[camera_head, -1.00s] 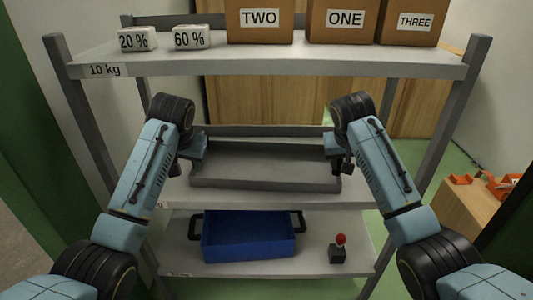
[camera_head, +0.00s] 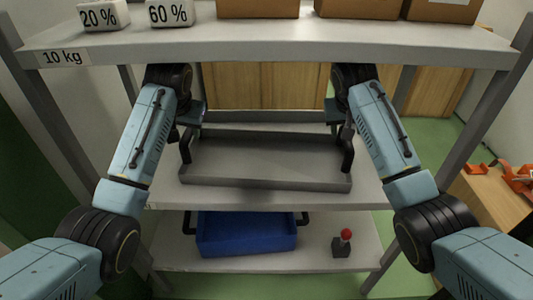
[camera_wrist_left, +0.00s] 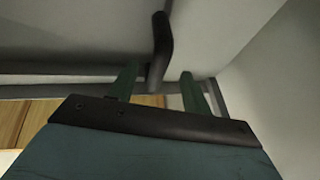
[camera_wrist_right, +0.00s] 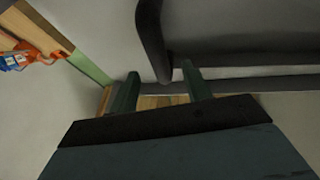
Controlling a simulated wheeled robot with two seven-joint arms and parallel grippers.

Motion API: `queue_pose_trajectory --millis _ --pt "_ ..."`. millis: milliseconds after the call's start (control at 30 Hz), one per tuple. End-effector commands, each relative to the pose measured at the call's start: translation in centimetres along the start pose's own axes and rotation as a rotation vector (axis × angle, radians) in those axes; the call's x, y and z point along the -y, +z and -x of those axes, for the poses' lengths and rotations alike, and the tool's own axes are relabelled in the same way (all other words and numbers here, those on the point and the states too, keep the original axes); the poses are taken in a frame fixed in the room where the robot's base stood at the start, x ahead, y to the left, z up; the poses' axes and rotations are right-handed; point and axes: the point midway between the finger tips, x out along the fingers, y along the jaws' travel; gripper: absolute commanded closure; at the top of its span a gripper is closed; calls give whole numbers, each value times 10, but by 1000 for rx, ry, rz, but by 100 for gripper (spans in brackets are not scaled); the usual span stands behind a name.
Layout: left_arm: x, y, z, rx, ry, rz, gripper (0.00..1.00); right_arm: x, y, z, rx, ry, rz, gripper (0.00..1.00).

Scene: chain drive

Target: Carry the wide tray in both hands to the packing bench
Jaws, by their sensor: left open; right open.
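The wide grey tray (camera_head: 265,182) lies on the middle shelf of the rack, with an upright black handle at each end. My left gripper (camera_head: 188,122) is at the left handle (camera_head: 185,147). In the left wrist view its open fingers (camera_wrist_left: 158,90) stand on either side of that handle (camera_wrist_left: 161,45). My right gripper (camera_head: 342,120) is at the right handle (camera_head: 348,157). In the right wrist view its open fingers (camera_wrist_right: 160,88) stand on either side of the handle's end (camera_wrist_right: 152,40). Neither gripper is closed on a handle. The packing bench cannot be identified.
The top shelf (camera_head: 270,50) hangs above the forearms and carries marked blocks (camera_head: 170,13) and cartons (camera_head: 357,8). The lower shelf holds a blue crate (camera_head: 247,235) and a red-knobbed box (camera_head: 342,244). A wooden surface with orange parts (camera_head: 515,175) is at the right.

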Motion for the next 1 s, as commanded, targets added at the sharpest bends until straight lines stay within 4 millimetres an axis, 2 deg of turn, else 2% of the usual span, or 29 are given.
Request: queue_pose_trajectory --millis 333,500,700,933,1000 --pt "0 1 -48 5 0 0 51 0 1 -48 5 2 0 51" --pt "0 0 -66 2 0 0 51 0 1 -66 3 1 0 51" --pt "0 0 -73 1 0 0 51 0 1 -74 1 1 0 51" --pt "0 0 -73 1 0 0 51 0 1 -73 1 0 0 51" --pt "0 0 -73 1 0 0 61 0 1 -73 1 0 0 61"
